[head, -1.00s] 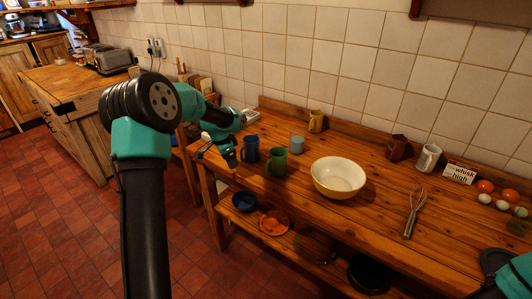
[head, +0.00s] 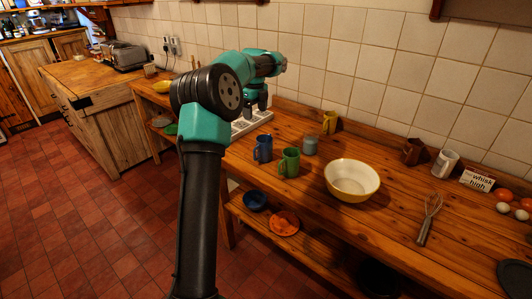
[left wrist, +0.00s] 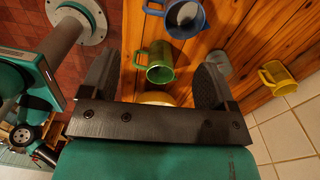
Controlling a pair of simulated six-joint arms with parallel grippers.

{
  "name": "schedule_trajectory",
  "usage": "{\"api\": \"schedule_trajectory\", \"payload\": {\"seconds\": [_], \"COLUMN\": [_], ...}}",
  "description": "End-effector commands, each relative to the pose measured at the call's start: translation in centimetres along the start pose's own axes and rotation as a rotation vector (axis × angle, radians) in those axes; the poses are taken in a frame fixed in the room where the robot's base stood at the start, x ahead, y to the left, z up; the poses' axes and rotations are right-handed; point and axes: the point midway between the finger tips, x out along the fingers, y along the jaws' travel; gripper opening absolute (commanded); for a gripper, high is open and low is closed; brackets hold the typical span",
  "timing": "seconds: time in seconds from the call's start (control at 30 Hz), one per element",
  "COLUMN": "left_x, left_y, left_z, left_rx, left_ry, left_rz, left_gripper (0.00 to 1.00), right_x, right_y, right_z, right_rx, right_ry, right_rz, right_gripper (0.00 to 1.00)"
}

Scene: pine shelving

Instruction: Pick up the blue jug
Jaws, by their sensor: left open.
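The blue jug (head: 263,148) stands upright on the wooden worktop (head: 300,220), left of the green mug (head: 289,163). My left gripper (head: 256,106) is open and empty, above and a little behind the blue jug in the head view, apart from it. In the left wrist view the blue jug (left wrist: 184,22) shows at the top edge, partly cut off, beyond the open fingers (left wrist: 159,65). The green mug (left wrist: 158,62) shows between the fingers there. My right gripper is not in view.
A grey-blue cup (head: 310,146) and a yellow jug (head: 330,122) stand close by to the right. A white-and-yellow bowl (head: 352,180) and a whisk (head: 430,215) are farther right. A tiled wall (head: 390,60) rises behind. A lower shelf holds a blue bowl (head: 255,200).

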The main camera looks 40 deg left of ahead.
Motion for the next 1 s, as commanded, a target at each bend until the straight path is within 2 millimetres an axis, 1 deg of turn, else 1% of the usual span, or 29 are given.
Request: {"api": "schedule_trajectory", "payload": {"seconds": [0.13, 0.27, 0.7, 0.8, 0.9, 1.0], "left_x": [0.6, 2.2, 9.7, 11.1, 12.0, 12.3], "left_y": [0.0, 0.1, 0.1, 0.1, 0.1, 0.1], "left_z": [0.0, 0.0, -0.1, -0.1, -0.1, -0.1], "left_rx": [-0.001, -0.001, -0.001, -0.001, -0.001, -0.001], "left_ry": [0.000, 0.001, 0.001, 0.001, 0.000, 0.000], "left_rz": [0.002, 0.004, 0.004, 0.002, 0.001, 0.000], "left_gripper": [0.81, 0.81, 0.81, 0.81, 0.81, 0.81], "right_x": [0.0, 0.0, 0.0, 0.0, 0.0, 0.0], "right_y": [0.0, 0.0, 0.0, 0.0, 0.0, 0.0], "right_z": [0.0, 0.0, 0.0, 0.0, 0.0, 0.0], "right_rx": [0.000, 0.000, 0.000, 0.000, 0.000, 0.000], "right_ry": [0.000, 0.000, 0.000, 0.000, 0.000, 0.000], "right_rz": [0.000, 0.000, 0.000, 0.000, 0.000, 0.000], "right_gripper": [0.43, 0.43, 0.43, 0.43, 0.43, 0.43]}}
